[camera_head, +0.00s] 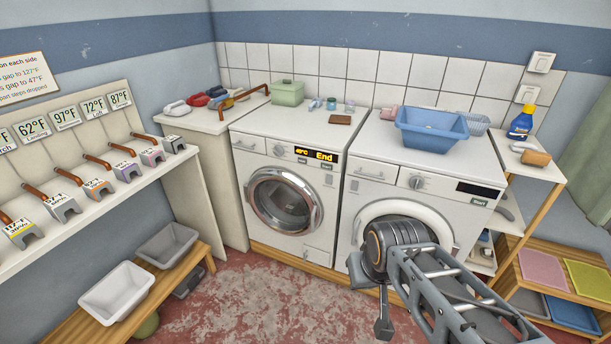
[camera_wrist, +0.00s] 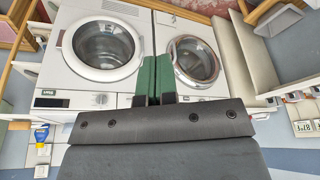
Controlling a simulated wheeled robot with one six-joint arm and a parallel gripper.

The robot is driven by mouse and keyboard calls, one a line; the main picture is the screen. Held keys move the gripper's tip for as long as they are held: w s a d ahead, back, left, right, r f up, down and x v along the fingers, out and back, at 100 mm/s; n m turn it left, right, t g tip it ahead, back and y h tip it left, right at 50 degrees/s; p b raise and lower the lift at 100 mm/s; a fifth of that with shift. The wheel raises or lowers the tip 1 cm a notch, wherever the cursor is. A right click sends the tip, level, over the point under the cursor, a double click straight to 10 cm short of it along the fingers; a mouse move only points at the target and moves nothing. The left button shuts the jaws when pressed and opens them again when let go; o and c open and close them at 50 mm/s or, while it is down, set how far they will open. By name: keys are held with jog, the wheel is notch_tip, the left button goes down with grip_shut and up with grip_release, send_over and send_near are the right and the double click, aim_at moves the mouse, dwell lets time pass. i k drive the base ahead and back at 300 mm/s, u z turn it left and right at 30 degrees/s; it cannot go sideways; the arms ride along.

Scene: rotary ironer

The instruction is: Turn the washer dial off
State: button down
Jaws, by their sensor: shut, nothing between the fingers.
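The washer (camera_head: 285,215) is the left of two white machines and has a chrome-rimmed round door. Its display (camera_head: 317,155) is lit and reads "End". Its dial (camera_head: 281,150) is a small round knob left of the display; its exact setting is too small to read. In the wrist view, turned over, the washer (camera_wrist: 195,62) is on the right; its dial is not clear there. My gripper (camera_wrist: 157,75) is shut and empty, its green fingers together in front of the machines. In the head view my arm is before the right machine, away from the dial.
The right machine (camera_head: 424,190) has a dark display, its own dial (camera_head: 416,182) and a blue basket (camera_head: 431,128) on top. Bins (camera_head: 116,288) stand on a low bench. The red floor before the washer is clear.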

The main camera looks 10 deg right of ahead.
aim_at(277, 151)
jog(key=z, duration=0.05)
jog(key=i, duration=0.75)
jog(key=u, duration=0.8)
jog(key=i, duration=1.1)
jog(key=u, duration=0.8)
